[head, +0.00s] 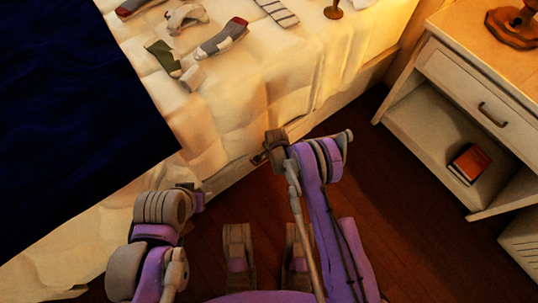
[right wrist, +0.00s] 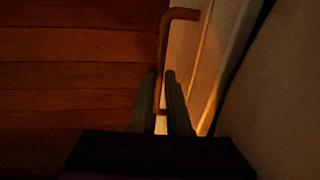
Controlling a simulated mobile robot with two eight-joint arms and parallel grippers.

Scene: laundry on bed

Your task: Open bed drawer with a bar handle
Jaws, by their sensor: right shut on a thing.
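The bed drawer has a pale front below the bedding, in the head view (head: 230,178) and in the right wrist view (right wrist: 188,52). Its brown bar handle (right wrist: 165,38) runs down between the two fingers of my right gripper (right wrist: 160,76). The right gripper is shut on the bar, close to the drawer front. In the head view the right gripper (head: 260,158) is small and dark against the bed's side, and the handle is mostly hidden there. My left arm is at the lower left beside the bed; its fingers are hidden.
Socks (head: 222,38) and other clothes lie on the bed's cream cover (head: 270,75). A white nightstand (head: 455,72) with a drawer and an open shelf holding a red book (head: 469,163) stands at the right. The wooden floor (head: 400,230) between is clear.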

